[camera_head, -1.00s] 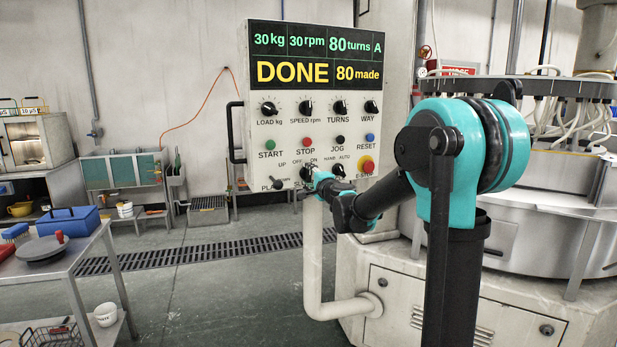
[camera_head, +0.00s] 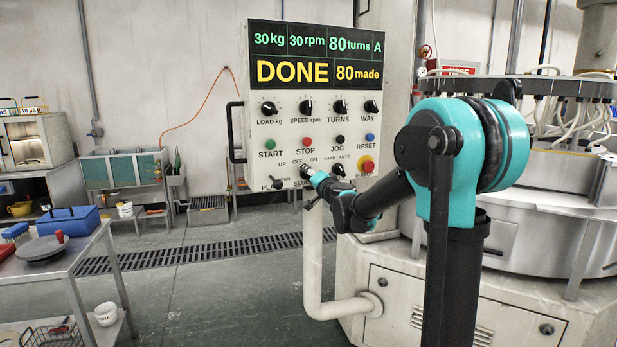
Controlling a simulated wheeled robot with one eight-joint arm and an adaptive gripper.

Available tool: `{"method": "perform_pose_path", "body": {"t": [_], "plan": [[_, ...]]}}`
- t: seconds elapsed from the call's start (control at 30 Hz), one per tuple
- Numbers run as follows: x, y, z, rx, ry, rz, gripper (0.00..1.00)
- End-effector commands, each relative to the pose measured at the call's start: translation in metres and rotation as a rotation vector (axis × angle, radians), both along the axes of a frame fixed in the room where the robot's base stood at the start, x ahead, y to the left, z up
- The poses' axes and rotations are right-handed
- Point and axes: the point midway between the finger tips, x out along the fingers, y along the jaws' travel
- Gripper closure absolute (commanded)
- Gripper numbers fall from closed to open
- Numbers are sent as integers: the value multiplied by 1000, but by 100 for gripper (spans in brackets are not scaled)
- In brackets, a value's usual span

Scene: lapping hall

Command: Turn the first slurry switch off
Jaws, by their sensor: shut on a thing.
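The control panel (camera_head: 350,120) stands at the middle of the view, with its display reading DONE and 80 made. The slurry switch (camera_head: 304,170) is in the bottom row, between the OFF and ON marks, its label partly hidden by my arm. My gripper (camera_head: 308,174) is at this switch and shut on it. The arm comes in from the right. The fingers are small and the switch is mostly covered, so I cannot tell which mark its pointer faces.
A plate lever (camera_head: 277,185) is left of the slurry switch. A HAND/AUTO knob (camera_head: 339,170) and the red emergency stop (camera_head: 367,166) are close on its right. A white pipe (camera_head: 312,260) runs below the panel.

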Motion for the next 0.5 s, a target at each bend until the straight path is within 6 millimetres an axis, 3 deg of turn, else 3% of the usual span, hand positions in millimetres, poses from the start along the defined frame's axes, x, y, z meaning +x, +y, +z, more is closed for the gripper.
{"method": "perform_pose_path", "body": {"t": [0.33,0.37,0.5], "plan": [[-1,0,-1,-6,-2,1,85],[-1,0,-1,-5,-1,1,55],[-1,0,-1,-5,-1,1,37]]}}
